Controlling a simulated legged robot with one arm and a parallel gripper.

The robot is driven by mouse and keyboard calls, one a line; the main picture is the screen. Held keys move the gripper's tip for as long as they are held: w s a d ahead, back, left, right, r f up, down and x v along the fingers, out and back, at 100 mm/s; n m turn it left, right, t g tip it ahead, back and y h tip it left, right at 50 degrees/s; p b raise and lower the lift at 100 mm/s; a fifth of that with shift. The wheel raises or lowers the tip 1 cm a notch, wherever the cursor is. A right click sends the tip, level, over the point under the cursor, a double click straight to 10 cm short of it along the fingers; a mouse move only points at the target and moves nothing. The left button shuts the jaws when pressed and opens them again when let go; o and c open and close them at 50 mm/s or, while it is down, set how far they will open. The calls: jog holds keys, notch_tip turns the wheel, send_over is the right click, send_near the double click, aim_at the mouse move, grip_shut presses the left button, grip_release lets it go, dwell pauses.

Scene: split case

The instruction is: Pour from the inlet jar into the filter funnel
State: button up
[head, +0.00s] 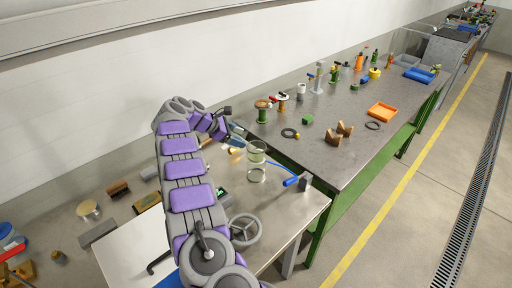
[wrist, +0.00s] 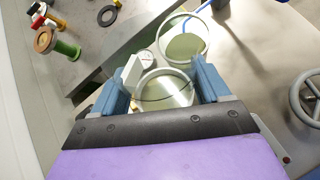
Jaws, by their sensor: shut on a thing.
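My gripper (wrist: 162,88) is shut on a clear round jar, taken to be the inlet jar (wrist: 165,90), which shows between its blue fingers in the wrist view. The jar has a pale rim and a pale greenish inside; I cannot tell its fill level. Just beyond it stands a clear cylinder with a greenish disc inside, which looks like the filter funnel (wrist: 185,42). The jar and funnel rims look close or overlapping in that view. In the head view the funnel (head: 256,158) stands on the near bench, right of my gripper (head: 233,130). The held jar is hard to make out there.
Spools and small parts crowd the farther bench (head: 340,110).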

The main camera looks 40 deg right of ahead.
jog(key=shift+w+a+r+n+g+h, duration=0.15)
jog(key=shift+w+a+r+g+h, duration=0.25)
jog(key=shift+r, duration=0.45)
jog(key=shift+w+a+r+n+g+h, duration=0.1)
jog(key=shift+r+g+h, duration=0.25)
jog(key=shift+r+h, duration=0.4)
jog(key=shift+w+a+r+n+g+h, duration=0.15)
jog(key=shift+w+a+r+g+h, duration=0.15)
jog(key=shift+r, duration=0.65)
